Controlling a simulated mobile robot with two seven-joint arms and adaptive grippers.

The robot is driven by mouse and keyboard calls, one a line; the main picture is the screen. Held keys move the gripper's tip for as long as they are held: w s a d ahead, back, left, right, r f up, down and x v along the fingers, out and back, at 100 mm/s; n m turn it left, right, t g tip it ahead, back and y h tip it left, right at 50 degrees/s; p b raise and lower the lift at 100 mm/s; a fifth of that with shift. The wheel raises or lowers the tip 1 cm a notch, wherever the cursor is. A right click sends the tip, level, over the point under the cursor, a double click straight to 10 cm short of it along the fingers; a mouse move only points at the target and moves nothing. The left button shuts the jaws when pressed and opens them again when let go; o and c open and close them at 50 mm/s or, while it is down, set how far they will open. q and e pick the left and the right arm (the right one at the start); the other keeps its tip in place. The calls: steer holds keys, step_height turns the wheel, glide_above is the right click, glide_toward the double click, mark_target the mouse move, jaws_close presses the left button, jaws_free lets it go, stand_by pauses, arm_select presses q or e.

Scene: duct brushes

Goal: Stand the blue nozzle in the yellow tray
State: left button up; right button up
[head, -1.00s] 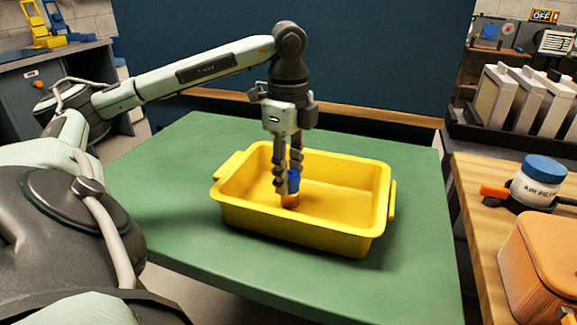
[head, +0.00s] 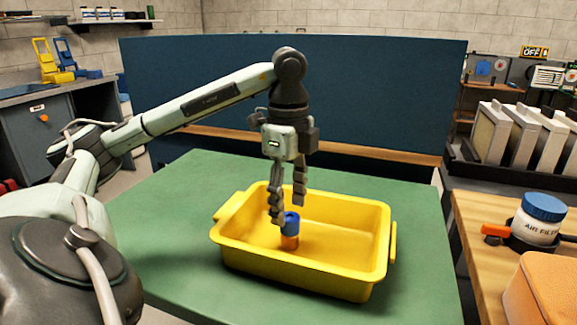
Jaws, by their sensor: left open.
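The blue nozzle (head: 291,223) with an orange lower part (head: 289,242) stands upright inside the yellow tray (head: 330,281), left of the tray's middle. The tray rests on the green table. My left gripper (head: 288,210) is open above the nozzle, pointing down. Its nearer finger overlaps the nozzle's upper left edge in the picture; I cannot tell whether they touch. My right gripper is not in view.
A dark blue panel (head: 300,95) stands behind the green table (head: 130,220). At right, a wooden bench (head: 475,230) holds a white jar with a blue lid (head: 541,220) and an orange case (head: 545,290). The table left of the tray is clear.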

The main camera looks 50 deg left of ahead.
mark_target(289, 216)
arm_select(q)
step_height(289, 216, up, 5)
steer(key=shift+f+p, duration=0.1)
steer(key=shift+p, duration=0.6)
steer(key=shift+r, duration=2.05)
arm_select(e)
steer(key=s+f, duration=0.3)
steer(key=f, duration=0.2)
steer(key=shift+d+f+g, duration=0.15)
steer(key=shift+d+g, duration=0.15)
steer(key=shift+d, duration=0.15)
